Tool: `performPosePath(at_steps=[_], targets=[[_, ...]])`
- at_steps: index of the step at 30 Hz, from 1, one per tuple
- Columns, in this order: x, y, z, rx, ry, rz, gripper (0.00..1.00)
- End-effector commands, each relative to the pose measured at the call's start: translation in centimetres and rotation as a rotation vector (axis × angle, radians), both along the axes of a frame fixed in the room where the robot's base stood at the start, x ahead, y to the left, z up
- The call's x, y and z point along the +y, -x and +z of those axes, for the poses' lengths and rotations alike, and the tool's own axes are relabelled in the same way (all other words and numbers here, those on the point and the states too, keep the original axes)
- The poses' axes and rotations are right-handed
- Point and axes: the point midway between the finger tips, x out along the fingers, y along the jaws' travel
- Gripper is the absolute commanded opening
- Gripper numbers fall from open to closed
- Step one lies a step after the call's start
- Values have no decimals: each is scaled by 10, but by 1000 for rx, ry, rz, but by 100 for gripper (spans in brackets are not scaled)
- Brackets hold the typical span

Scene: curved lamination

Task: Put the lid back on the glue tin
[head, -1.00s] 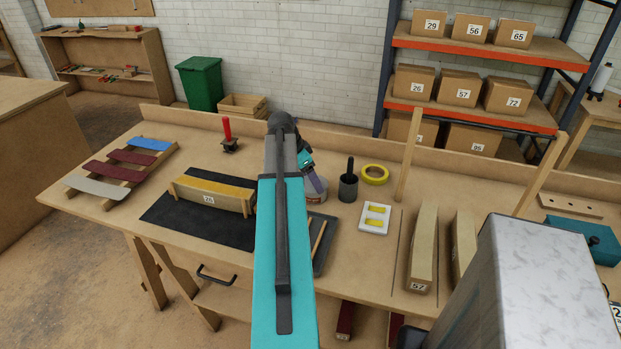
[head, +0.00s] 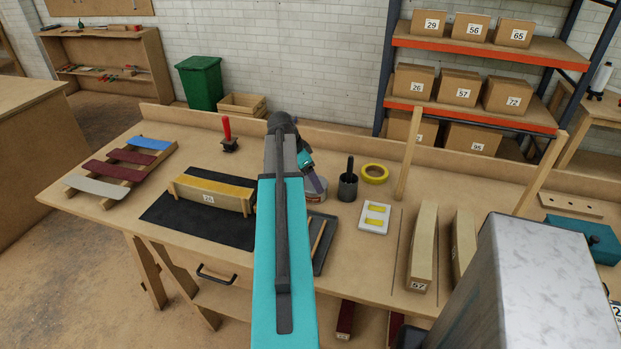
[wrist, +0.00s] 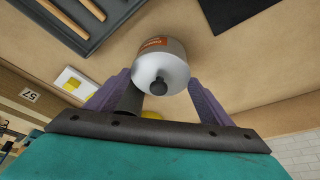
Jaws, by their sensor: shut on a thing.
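The glue tin (wrist: 155,44) is a pale round tin with an orange-marked label in the wrist view. In the head view the tin (head: 314,193) is partly hidden by my arm and fingers. In the head view my gripper (head: 318,185) is at the tin.
A dark pot (head: 347,186) stands close right of the tin, with a yellow tape roll (head: 374,173) behind it. A white tray with yellow pieces (head: 375,217) lies to the right. A dark tray with sticks (head: 322,250) lies in front. A clamped form (head: 213,193) sits on a black mat (head: 165,213) at left.

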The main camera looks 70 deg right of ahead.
Motion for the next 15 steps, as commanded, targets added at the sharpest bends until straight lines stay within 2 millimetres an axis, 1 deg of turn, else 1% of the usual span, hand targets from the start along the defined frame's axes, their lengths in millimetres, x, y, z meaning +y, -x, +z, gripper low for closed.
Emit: performPosePath(at_steps=[10, 11, 12, 14, 15], targets=[[0, 0, 0, 0, 0, 0, 46], [0, 0, 0, 0, 0, 0, 76], [0, 0, 0, 0, 0, 0, 83], [0, 0, 0, 0, 0, 0, 93], [0, 0, 0, 0, 0, 0, 96]])
